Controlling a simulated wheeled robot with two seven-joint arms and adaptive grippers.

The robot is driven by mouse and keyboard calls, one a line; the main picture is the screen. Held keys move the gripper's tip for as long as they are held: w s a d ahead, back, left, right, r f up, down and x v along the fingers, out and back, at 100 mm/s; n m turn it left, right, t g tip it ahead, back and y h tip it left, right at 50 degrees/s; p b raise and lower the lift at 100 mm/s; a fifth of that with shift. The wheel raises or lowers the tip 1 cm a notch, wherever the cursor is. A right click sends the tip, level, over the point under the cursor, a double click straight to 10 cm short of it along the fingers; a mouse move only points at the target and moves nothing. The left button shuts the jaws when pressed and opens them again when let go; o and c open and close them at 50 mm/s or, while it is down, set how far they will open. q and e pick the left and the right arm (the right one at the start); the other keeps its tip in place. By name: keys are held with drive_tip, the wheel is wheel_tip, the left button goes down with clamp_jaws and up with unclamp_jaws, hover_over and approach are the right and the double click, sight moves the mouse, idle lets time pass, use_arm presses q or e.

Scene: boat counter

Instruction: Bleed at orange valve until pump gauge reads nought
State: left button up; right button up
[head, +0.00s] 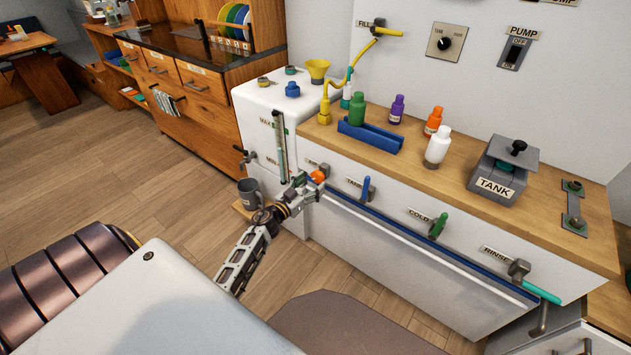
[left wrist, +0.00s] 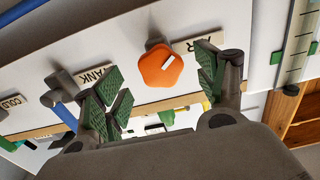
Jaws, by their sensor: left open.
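The orange valve (head: 318,176) is on the white cabinet front, left of the blue tank lever. In the left wrist view it is an orange knob (left wrist: 160,66) with a white mark, beside a partly hidden label ending in R. My left gripper (head: 303,187) is in front of it. Its green-padded fingers (left wrist: 163,88) are open, one on each side of the knob in the picture. I cannot tell whether they touch it. The pump switch (head: 515,52) is on the wall. No pump gauge can be made out. My right gripper is not in view.
A blue tank lever (head: 366,189), green cold lever (head: 438,225) and teal rinse lever (head: 540,293) line the front above a long rail. A sight tube (head: 280,145) stands left of the valve. A grey mug (head: 249,193) sits low at left. Bottles and a tank pedal occupy the counter.

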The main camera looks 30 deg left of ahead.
sight(316, 179)
use_arm(q)
drive_tip(key=shift+w+d+b, duration=0.15)
drive_tip(key=shift+w+b, duration=0.15)
drive_tip(key=shift+w, duration=1.3)
drive_tip(key=c, duration=1)
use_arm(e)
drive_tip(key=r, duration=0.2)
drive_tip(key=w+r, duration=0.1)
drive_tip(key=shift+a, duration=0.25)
